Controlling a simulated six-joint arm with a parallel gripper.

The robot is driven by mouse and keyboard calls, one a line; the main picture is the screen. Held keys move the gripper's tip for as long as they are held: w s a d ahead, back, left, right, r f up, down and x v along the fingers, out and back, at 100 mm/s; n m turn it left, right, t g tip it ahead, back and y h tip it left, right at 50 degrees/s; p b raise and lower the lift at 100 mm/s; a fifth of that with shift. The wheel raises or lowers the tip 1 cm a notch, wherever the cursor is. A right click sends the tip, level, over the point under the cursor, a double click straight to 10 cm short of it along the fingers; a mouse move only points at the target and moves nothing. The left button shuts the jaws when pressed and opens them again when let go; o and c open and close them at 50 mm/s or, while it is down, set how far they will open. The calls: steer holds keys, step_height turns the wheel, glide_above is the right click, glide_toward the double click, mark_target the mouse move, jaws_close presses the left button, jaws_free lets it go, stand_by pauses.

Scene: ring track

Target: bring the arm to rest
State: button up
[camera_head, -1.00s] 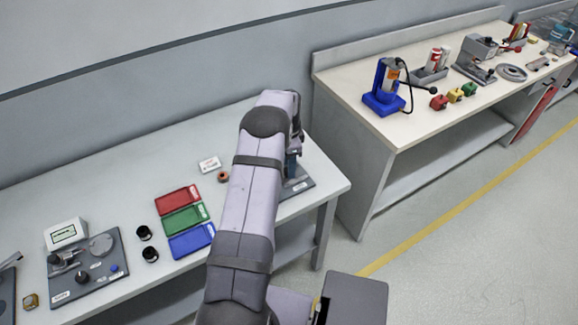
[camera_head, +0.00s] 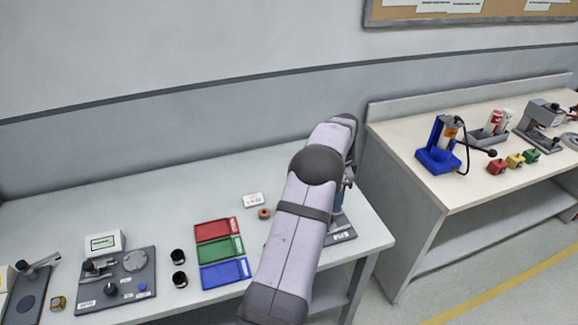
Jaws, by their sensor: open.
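My arm (camera_head: 300,220) reaches up from the bottom edge over the right end of the near grey bench. Its far end bends down at the right. My gripper (camera_head: 347,179) shows only as a small dark part beside the arm's far end, mostly hidden by the arm. It is open, and I see nothing held. It is above or close to a grey base plate (camera_head: 342,231) with a blue upright part (camera_head: 337,201), both partly covered by the arm. Whether it touches them I cannot tell.
A second bench (camera_head: 440,190) stands right. The near bench's back left is clear.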

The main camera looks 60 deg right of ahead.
steer(key=w+a+r+n, duration=0.2)
steer(key=w+a+n, duration=0.5)
steer(key=w+a, duration=0.45)
steer(key=w+a+r+n, duration=0.3)
steer(key=w+a+n, duration=0.3)
steer(key=w+a, duration=0.55)
steer(key=w+a+n, duration=0.2)
steer(key=a+n, duration=0.5)
steer(key=a, duration=0.9)
steer(key=s+a+n, duration=0.4)
steer(key=a+n, duration=0.1)
steer(key=a, duration=0.2)
steer(key=s+a+f+n, duration=0.1)
steer(key=s+a+n, duration=0.4)
steer(key=a, duration=0.3)
steer(key=shift+s+a+f, duration=0.25)
steer(key=shift+a, duration=0.05)
steer(key=shift+f, duration=0.1)
